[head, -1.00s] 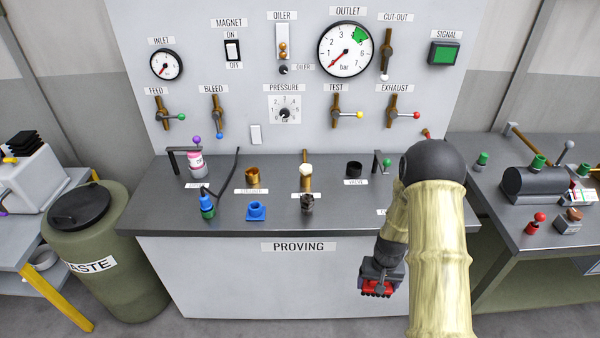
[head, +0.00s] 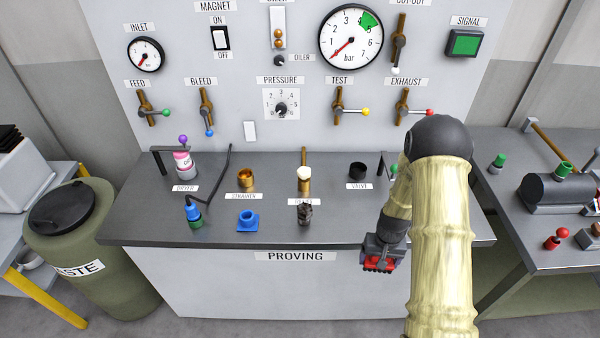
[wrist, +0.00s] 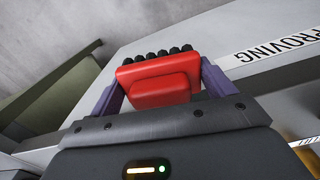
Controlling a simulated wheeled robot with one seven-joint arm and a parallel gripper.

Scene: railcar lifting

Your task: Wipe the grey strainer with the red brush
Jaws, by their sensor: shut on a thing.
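My gripper (head: 383,253) is shut on the red brush (head: 379,265), in front of the bench's front edge at the right. In the wrist view the red brush (wrist: 160,83) sits between the two purple fingers, its dark bristles pointing away from my gripper. A small dark grey piece (head: 305,213), which looks like the grey strainer, stands near the front of the bench, left of my gripper and apart from the brush. A brass cup (head: 247,178) stands behind the STRAINER label.
The bench top (head: 340,232) also holds a blue fitting (head: 248,221), a blue-and-green bottle (head: 194,214), a white-topped brass piece (head: 304,180) and a black ring (head: 357,170). A waste bin (head: 75,250) stands at left. A second table (head: 520,240) is at right.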

